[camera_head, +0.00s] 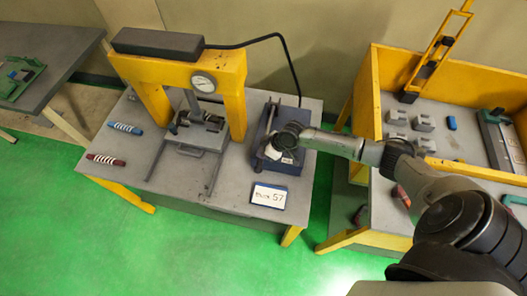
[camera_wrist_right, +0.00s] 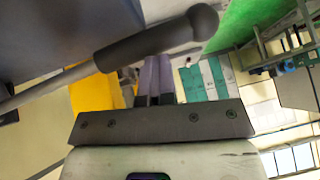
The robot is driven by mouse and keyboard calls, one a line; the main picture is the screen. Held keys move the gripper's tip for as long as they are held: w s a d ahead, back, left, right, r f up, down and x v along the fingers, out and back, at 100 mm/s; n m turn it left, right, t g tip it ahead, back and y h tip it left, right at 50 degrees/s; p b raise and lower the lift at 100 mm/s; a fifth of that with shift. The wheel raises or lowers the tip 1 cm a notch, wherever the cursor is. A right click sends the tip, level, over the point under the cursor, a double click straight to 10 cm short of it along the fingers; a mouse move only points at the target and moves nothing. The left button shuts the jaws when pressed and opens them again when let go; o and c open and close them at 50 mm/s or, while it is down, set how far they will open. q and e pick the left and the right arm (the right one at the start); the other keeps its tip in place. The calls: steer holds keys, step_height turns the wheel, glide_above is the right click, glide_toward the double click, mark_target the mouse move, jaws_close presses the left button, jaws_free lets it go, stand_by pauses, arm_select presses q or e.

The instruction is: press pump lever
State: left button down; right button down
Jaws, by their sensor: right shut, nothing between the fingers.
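The blue pump (camera_head: 312,117) sits on the right side of the grey press table, with a black hose rising from it to the press. Its lever shows in the right wrist view as a pale rod with a dark, round-ended grip (camera_wrist_right: 150,47), crossing close in front of my right fingers. My right gripper (camera_head: 271,152) is over the pump's front part, pointing down, and hides part of it. In the wrist view its fingers (camera_wrist_right: 155,75) are shut and empty. I cannot tell whether they touch the lever. My left gripper is not in view.
The yellow press frame (camera_head: 233,85) with a round gauge (camera_head: 204,83) stands left of the pump. A white "max 57" sign (camera_head: 269,195) is at the table's front edge. Blue (camera_head: 125,128) and red (camera_head: 106,160) striped pieces lie at the left. A yellow-walled bench (camera_head: 362,120) stands at the right.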

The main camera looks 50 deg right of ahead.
steer(key=shift+s+d+f, duration=0.1)
steer(key=shift+s+f, duration=0.15)
steer(key=shift+f, duration=0.25)
steer(key=shift+s+d+f, duration=0.1)
steer(key=shift+s+f, duration=0.1)
steer(key=shift+f, duration=0.25)
steer(key=r+p, duration=0.1)
steer(key=a+r+p, duration=0.1)
steer(key=r, duration=0.1)
steer(key=w+r+p, duration=0.1)
steer(key=r+p, duration=0.1)
steer(key=shift+a+r, duration=0.15)
steer(key=a+v, duration=0.1)
steer(key=v, duration=0.9)
steer(key=shift+s+a+r+b, duration=0.15)
steer(key=shift+s+r+b, duration=0.05)
steer(key=shift+r+b, duration=0.1)
stand_by(0.5)
